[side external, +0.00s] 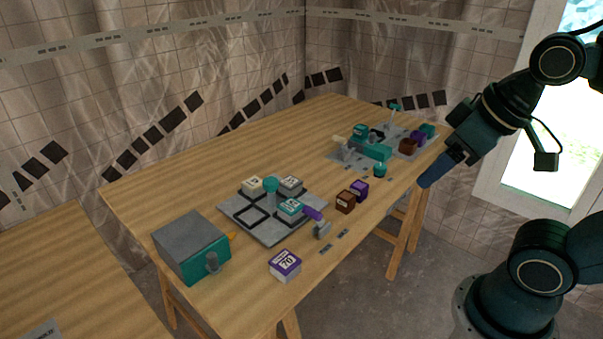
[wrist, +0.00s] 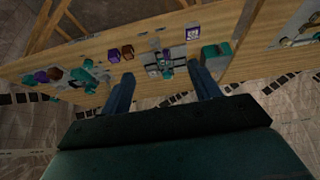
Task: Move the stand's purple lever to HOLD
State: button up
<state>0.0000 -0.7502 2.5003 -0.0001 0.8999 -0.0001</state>
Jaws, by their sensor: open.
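The stand (side external: 262,234) is a flat grey plate with a teal knob (side external: 271,184) and several labelled blocks on it, on the near half of the wooden table. Its purple lever (side external: 313,213) is at the plate's right edge, beside a small grey post (side external: 322,230). I cannot read any HOLD mark. My gripper (side external: 426,182) is off the table's right edge, well apart from the lever, pointing down and left.
A grey and teal box (side external: 190,246) and a purple-sided block (side external: 285,265) are at the near end. Brown (side external: 345,202) and purple (side external: 360,190) cubes sit right of the stand. Another grey fixture with a teal bar (side external: 375,151) is at the far end. The table's left side is clear.

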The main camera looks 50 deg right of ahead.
jog(key=shift+o, duration=0.4)
jog(key=m+g, duration=0.6)
jog(key=m, duration=1.2)
send_over(313, 210)
notch_tip(313, 210, down, 12)
jog(key=shift+f, duration=0.25)
jog(key=shift+w, duration=0.1)
notch_tip(313, 210, down, 14)
jog(key=shift+r, duration=0.1)
jog(key=c, duration=1.4)
